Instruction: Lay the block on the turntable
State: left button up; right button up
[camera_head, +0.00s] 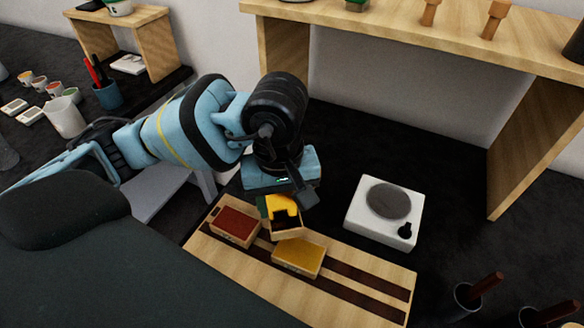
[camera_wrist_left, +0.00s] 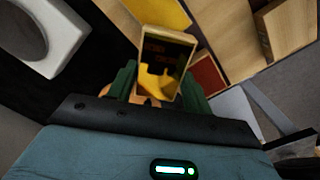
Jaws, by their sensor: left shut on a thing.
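The turntable (camera_head: 388,200) is a white box with a grey round disc and a small black knob, right of the wooden tray; part of its white body shows in the left wrist view (camera_wrist_left: 62,32). My left gripper (camera_head: 284,208) is shut on a wood-sided block (camera_head: 290,235) with a dark face and yellow patches. The block also shows between the fingers in the left wrist view (camera_wrist_left: 168,50). It is at the tray's far side, by the red and yellow blocks; I cannot tell if it touches the tray. The disc is bare. My right gripper is not in view.
The wooden tray (camera_head: 370,284) has dark slots and holds a red-topped block (camera_head: 236,225) and a yellow-topped block (camera_head: 299,258). A wooden shelf (camera_head: 440,38) stands behind. Dark-handled tools in cups (camera_head: 468,296) stand at lower right. Black counter between tray and turntable is clear.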

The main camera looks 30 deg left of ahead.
aim_at(297, 215)
pick_arm(q)
jog(key=n, duration=0.1)
jog(key=d+n, duration=0.1)
jog(key=n, duration=0.1)
jog(key=r+n, duration=0.1)
jog(key=n, duration=0.1)
jog(key=shift+d+b, duration=0.35)
jog(key=shift+b, duration=0.05)
jog(key=n, duration=0.2)
jog(key=d+r+n, duration=0.1)
jog(key=n, duration=0.2)
jog(key=shift+d+r+b, duration=0.15)
jog(key=shift+d+b, duration=0.05)
jog(key=shift+b, duration=0.15)
jog(key=w+a, duration=0.3)
jog(key=w, duration=0.1)
jog(key=w+a+f, duration=0.1)
jog(key=w+a, duration=0.2)
jog(key=w, duration=0.1)
jog(key=w+a, duration=0.2)
jog(key=w, duration=0.2)
jog(key=shift+w+a+f+p, duration=0.15)
jog(key=shift+a+f+p, duration=0.05)
jog(key=shift+a+p, duration=0.2)
jog(key=shift+w+a, duration=0.1)
jog(key=shift+w+a, duration=0.2)
jog(key=shift+w, duration=0.1)
jog(key=shift+f, duration=1.8)
jog(key=shift+f, duration=0.1)
